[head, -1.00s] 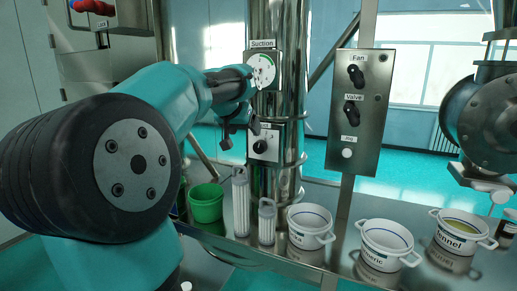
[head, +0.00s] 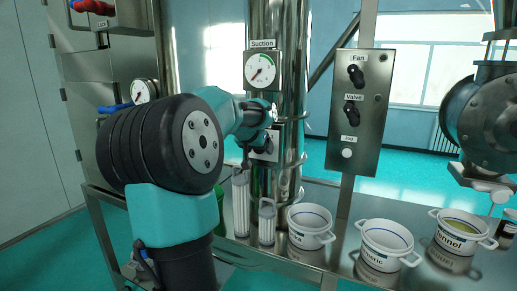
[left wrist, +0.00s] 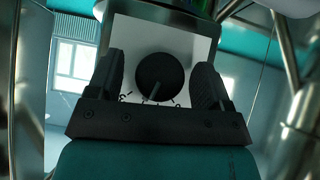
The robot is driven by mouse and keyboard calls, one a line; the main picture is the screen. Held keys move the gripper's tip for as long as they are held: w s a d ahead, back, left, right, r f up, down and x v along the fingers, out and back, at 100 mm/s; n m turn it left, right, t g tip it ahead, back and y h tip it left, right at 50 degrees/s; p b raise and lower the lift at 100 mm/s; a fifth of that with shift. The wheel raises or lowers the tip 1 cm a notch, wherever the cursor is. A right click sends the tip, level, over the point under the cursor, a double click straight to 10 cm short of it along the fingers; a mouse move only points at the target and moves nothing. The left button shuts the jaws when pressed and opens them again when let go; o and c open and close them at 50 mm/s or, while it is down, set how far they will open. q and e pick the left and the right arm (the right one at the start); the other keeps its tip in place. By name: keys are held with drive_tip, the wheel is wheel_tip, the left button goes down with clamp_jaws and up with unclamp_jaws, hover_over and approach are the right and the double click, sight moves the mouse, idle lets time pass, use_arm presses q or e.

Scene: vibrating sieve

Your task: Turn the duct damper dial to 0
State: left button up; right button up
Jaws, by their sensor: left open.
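The duct damper dial (left wrist: 160,72) is a round black knob on a white plate (left wrist: 185,35), seen large in the left wrist view. A pale pointer line on it points down and slightly left in that picture, toward partly hidden scale marks. My left gripper (left wrist: 161,85) is open, with one finger on each side of the knob and gaps visible. In the head view, the gripper (head: 262,141) is in front of the dial's plate on the steel duct and hides part of it. My right gripper is not in view.
The suction gauge (head: 261,70) is just above the gripper on the duct (head: 290,60). A panel (head: 368,125) with fan and valve knobs stands to the right. Clear cylinders (head: 241,205) and white pots (head: 311,226) stand on the bench below.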

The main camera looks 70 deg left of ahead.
use_arm(q)
drive_tip(key=shift+c, duration=0.2)
drive_tip(key=c, duration=0.9)
drive_tip(key=shift+t, duration=0.3)
drive_tip(key=n+t+h, duration=0.2)
drive_tip(key=t+h, duration=0.1)
drive_tip(key=shift+s+a+f+n, duration=0.1)
drive_tip(key=shift+s+a+n, duration=0.05)
drive_tip(key=shift+n, duration=0.25)
drive_tip(key=n+t+h, duration=0.2)
drive_tip(key=t, duration=0.1)
drive_tip(key=shift+n+t+h, duration=0.3)
drive_tip(key=shift+n+t, duration=0.1)
